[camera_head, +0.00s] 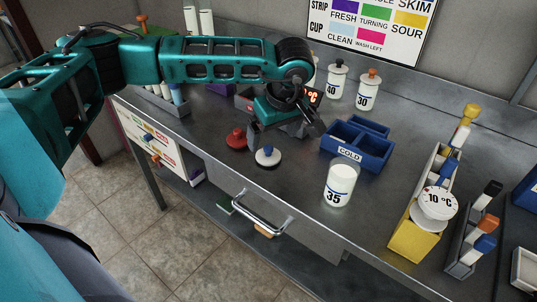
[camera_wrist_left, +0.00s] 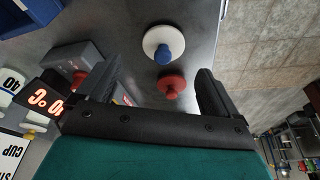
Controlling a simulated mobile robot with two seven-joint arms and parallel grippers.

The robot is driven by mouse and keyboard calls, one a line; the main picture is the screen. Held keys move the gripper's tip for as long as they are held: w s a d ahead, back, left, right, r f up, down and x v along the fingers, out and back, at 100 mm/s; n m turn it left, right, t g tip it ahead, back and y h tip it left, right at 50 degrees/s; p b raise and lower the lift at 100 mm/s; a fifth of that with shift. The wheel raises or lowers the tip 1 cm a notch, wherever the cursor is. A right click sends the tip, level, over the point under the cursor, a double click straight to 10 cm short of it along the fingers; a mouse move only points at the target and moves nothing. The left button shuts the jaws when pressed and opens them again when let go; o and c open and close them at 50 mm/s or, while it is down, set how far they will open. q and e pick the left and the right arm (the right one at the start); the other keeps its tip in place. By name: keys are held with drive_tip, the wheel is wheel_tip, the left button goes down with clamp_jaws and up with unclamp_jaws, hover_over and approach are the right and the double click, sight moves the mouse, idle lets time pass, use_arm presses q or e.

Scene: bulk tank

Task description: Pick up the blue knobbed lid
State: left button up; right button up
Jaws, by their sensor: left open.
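The blue knobbed lid is a pale disc with a blue knob. My left gripper (camera_head: 285,132) is open and empty above the counter, behind and to the right of the lid. In the left wrist view my left gripper's fingers (camera_wrist_left: 157,72) stand wide apart. The blue knobbed lid shows beyond the fingertips, and a red knobbed lid (camera_wrist_left: 171,86) shows between the fingers. My right gripper is not in view.
The red lid (camera_head: 236,139) lies close beside the blue knobbed one. A blue COLD tray (camera_head: 349,154) and a white jar marked 35 (camera_head: 339,186) stand to the right. A grey unit with a red digital display (camera_head: 312,97) is behind the gripper. A drawer handle (camera_head: 263,213) is at the front.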

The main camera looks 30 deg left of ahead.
sight(268, 147)
use_arm(q)
drive_tip(key=shift+x, duration=2.8)
drive_tip(key=shift+s+a, duration=0.15)
drive_tip(key=shift+c, duration=0.2)
drive_tip(key=shift+r, duration=0.1)
drive_tip(key=c, duration=1)
